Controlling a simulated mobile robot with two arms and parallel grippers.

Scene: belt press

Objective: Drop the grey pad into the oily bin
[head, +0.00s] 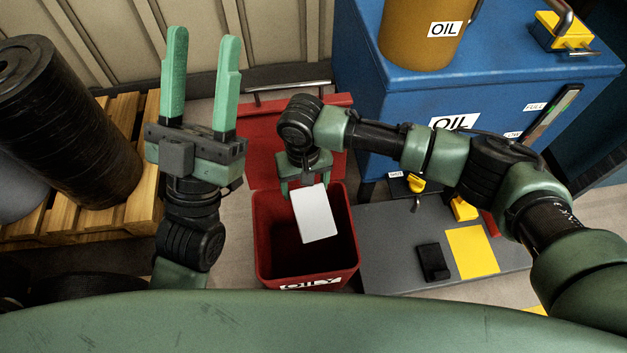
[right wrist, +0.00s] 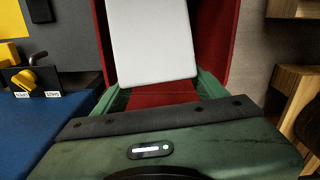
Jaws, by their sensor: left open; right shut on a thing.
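The grey pad (head: 316,214) is a pale, flat rectangle held over the mouth of the oily bin. The oily bin (head: 264,238) is red, with a label reading OILY on its front and its red lid (head: 262,150) raised at the back. My right gripper (head: 302,188) is shut on the pad, and the pad hangs tilted from it above the bin's opening. The pad (right wrist: 152,40) also shows in the right wrist view, with the bin's red wall (right wrist: 228,40) around it. My left gripper (head: 202,85) is open and empty, pointing up left of the bin.
A blue oil cabinet (head: 470,85) with a brown oil container (head: 420,30) on top stands at the back right. A grey platform (head: 390,240) with a yellow patch (head: 472,250) and a black block (head: 432,262) lies right of the bin. Dark rolls (head: 65,120) rest on a wooden pallet (head: 130,205) at left.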

